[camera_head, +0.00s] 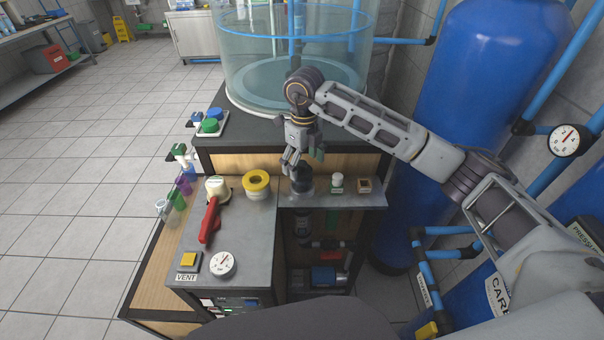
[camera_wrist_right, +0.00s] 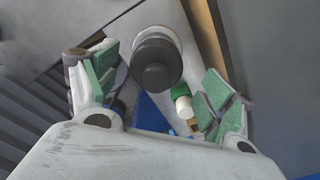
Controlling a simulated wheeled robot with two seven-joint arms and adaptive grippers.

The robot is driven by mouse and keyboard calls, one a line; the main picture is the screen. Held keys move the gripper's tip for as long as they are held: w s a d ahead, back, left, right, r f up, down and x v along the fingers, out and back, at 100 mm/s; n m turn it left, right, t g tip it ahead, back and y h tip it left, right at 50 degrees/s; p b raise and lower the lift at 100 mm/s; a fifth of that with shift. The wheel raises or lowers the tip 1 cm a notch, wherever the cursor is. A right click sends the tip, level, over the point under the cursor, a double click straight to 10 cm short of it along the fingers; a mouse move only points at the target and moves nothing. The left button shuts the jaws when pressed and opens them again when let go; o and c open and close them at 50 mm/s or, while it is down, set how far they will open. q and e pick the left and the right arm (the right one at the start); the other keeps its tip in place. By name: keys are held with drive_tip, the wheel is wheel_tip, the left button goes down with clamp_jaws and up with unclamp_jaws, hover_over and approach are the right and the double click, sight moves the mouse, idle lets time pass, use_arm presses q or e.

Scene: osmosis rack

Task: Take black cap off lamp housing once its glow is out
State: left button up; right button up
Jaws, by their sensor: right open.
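The black cap (camera_head: 302,176) sits on top of the lamp housing (camera_head: 300,192), a pale grey cylinder on the narrow metal shelf. In the right wrist view the cap (camera_wrist_right: 156,64) shows as a round black stepped knob, with the pale rim of the housing (camera_wrist_right: 172,34) around it. I see no glow at the housing, though the cap covers its top. My right gripper (camera_head: 303,158) is open just above the cap, its fingers pointing down. In the wrist view its green-padded fingers stand apart on both sides of the cap. Contact cannot be told. My left gripper is not in view.
A green-topped white vial (camera_head: 337,183) and a small brown block (camera_head: 364,186) stand right of the housing. A yellow ring (camera_head: 257,181), red-handled valve (camera_head: 209,221), gauge (camera_head: 222,263) and yellow button (camera_head: 188,259) are on the bench left. A clear tank (camera_head: 290,50) stands behind.

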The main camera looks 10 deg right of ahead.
sight(303, 175)
drive_tip(key=f, duration=0.3)
drive_tip(key=shift+s+a+f+p, duration=0.15)
drive_tip(key=shift+s+p, duration=0.05)
drive_tip(key=shift+p, duration=0.2)
drive_tip(key=shift+f, duration=0.7)
drive_tip(key=c, duration=1.1)
drive_tip(key=shift+r+b, duration=0.55)
drive_tip(key=shift+r, duration=4.45)
